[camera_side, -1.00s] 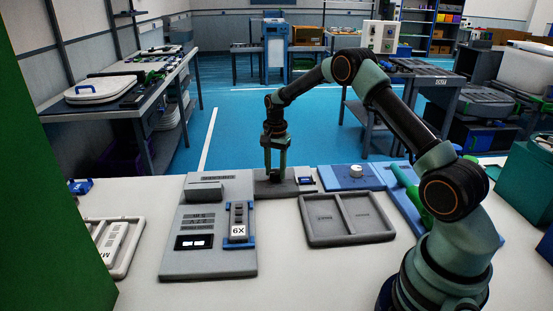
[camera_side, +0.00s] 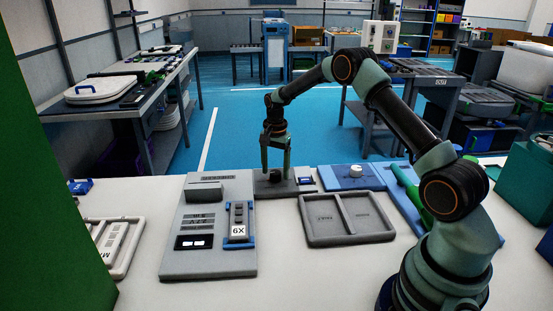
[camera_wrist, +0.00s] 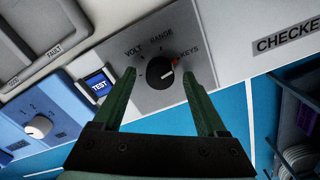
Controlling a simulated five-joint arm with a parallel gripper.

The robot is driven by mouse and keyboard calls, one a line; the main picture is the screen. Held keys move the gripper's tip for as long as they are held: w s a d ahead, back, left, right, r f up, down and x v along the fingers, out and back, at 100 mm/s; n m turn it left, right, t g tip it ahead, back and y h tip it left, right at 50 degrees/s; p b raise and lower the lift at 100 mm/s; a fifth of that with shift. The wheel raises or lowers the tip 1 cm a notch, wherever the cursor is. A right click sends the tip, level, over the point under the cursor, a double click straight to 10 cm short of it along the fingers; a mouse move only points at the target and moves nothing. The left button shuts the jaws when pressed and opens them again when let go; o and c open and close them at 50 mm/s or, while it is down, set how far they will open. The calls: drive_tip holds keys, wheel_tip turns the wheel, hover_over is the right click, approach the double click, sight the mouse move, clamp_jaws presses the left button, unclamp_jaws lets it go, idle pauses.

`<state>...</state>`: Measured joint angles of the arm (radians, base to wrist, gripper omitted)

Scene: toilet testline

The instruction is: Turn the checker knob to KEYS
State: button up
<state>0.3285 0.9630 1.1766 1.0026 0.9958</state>
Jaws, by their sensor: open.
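The checker knob (camera_wrist: 157,76) is round and black, on a grey panel marked VOLT, RANGE and KEYS in the wrist view. A short white line shows on its right part; a small red mark lies beside KEYS. I cannot tell exactly which label the line meets. My gripper (camera_wrist: 161,64) is open, with one green finger on each side of the knob and visible gaps to it. In the side view, my gripper (camera_side: 276,174) points down over the dark knob (camera_side: 275,176), fingers apart. The KEYS label (camera_wrist: 188,52) is near the right finger.
A blue TEST button (camera_wrist: 98,85) sits left of the knob panel. A blue box with a white dial (camera_side: 356,170) stands to its right in the side view. A grey two-part tray (camera_side: 347,238) and a grey checker unit with a 6X piece (camera_side: 238,231) are nearer.

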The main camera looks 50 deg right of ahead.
sight(275, 172)
wheel_tip(275, 172, up, 12)
idle(0.4)
drive_tip(key=s+a+r+n+t, duration=0.3)
drive_tip(key=s+a+r+n, duration=0.55)
drive_tip(key=a+r, duration=0.25)
drive_tip(key=s+a+n+t, duration=0.1)
drive_tip(key=s+a+n, duration=0.2)
drive_tip(key=s, duration=0.3)
drive_tip(key=s+a+f+n+t, duration=0.1)
drive_tip(key=s+a+n, duration=0.2)
drive_tip(key=s, duration=0.4)
drive_tip(key=shift+s+f+n+t, duration=0.2)
drive_tip(key=shift+f+n+t, duration=0.1)
drive_tip(key=shift+n, duration=0.05)
drive_tip(key=shift+a, duration=0.1)
